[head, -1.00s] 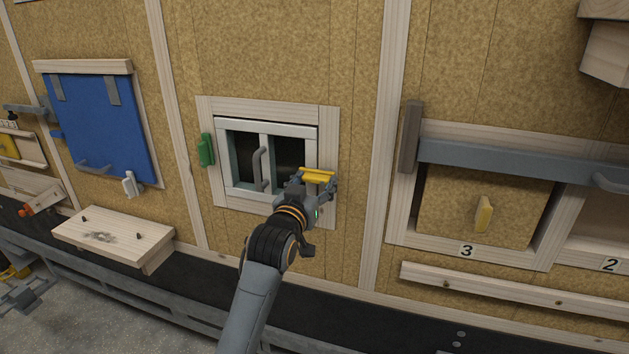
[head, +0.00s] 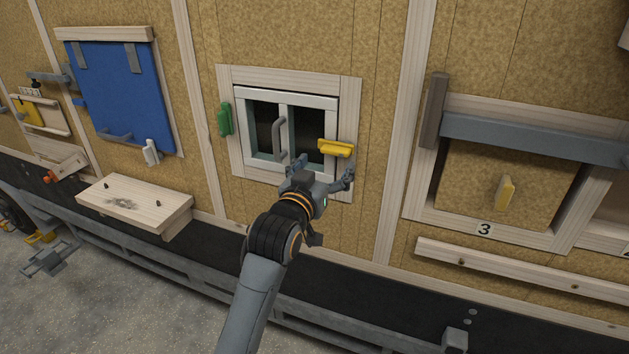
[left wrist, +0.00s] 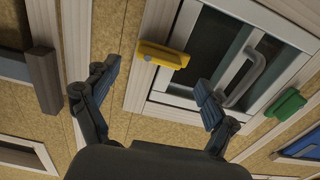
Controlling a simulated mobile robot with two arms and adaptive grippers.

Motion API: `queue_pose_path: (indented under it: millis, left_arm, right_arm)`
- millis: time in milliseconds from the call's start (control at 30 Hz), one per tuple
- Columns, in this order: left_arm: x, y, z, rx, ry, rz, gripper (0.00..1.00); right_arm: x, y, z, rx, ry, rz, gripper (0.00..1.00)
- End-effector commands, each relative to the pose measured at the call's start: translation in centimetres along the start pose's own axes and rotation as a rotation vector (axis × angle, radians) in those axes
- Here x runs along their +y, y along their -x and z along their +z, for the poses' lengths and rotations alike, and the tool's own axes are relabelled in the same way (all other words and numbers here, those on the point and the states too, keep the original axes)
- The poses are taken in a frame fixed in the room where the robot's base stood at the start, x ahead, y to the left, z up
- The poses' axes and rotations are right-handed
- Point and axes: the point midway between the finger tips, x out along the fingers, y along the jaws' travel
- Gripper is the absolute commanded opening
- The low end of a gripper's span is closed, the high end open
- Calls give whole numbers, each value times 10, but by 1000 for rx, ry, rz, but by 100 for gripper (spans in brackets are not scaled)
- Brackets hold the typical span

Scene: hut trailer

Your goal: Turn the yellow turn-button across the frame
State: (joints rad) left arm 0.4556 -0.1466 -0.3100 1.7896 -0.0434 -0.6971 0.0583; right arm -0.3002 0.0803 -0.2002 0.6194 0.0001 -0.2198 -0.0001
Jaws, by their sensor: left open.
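The yellow turn-button (head: 336,148) lies roughly level across the right upright of the pale wooden window frame (head: 347,105). Its left end overlaps the edge of the white-edged window (head: 287,98). My left gripper (head: 325,171) is open and empty, just below the button, apparently clear of it. In the left wrist view, the yellow turn-button (left wrist: 163,54) shows beyond the gap between the open fingers (left wrist: 156,78). A green turn-button (head: 225,119) stands upright on the left upright of the frame. My right gripper is not in view.
The window has a grey handle (head: 279,138) left of my gripper. A blue panel (head: 122,97) and a wooden shelf (head: 135,202) are farther left. A grey bar (head: 530,138) crosses the compartment marked 3 on the right. The wall below the window is clear.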

Motion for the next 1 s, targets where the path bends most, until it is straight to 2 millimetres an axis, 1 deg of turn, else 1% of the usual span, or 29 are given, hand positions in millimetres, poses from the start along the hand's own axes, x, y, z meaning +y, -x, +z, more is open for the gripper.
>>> queue_pose_path:
  millis: [33, 200, 300, 400, 567, 800, 867, 933, 967, 1000]
  left_arm:
    - [0, 11, 0, 1, 1, 0, 85]
    - [0, 41, 1, 0, 1, 1, 85]
    - [0, 54, 1, 0, 1, 1, 85]
    - [0, 63, 0, -1, 1, 1, 85]
    - [0, 69, 0, 0, 1, 1, 85]
    - [0, 69, 0, 0, 1, 1, 85]
    - [0, 68, 3, -5, 1, 0, 85]
    - [-1, 65, 16, -26, 1, -2, 85]
    - [-2, 63, 26, -41, 1, -4, 85]
    - [-4, 60, 44, -68, 1, -6, 85]
  right_arm:
    - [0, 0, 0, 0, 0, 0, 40]
    - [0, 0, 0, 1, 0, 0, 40]
    - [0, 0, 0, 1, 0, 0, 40]
    - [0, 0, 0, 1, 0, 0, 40]
    - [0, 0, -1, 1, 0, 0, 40]
    - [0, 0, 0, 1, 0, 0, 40]
    - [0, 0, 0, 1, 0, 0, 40]
    - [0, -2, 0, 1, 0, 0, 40]
    - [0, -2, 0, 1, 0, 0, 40]
    - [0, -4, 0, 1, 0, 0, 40]
